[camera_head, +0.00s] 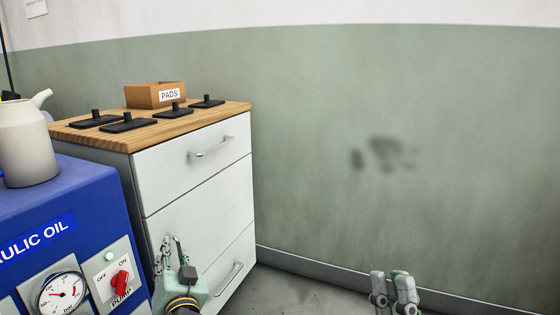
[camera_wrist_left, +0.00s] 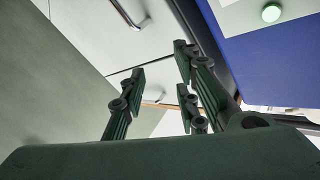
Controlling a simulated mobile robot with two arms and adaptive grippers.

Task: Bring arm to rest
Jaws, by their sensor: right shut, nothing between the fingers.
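My left gripper (camera_head: 171,243) is low in front of the white drawer cabinet (camera_head: 190,163) in the head view. In the left wrist view the same gripper (camera_wrist_left: 161,66) has its fingers apart, with nothing between them. My right gripper (camera_head: 391,277) is at the bottom edge of the head view, right of centre, pointing up. Its fingers are together and hold nothing. Most of both arms is out of view.
A blue hydraulic oil unit (camera_head: 85,203) with a gauge and red pump switch (camera_head: 120,281) stands left of my left gripper, with a pale can (camera_head: 24,142) on top. The cabinet's wooden top bears black pads and a PADS box (camera_head: 143,97). Open floor (camera_head: 290,293) lies between the grippers.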

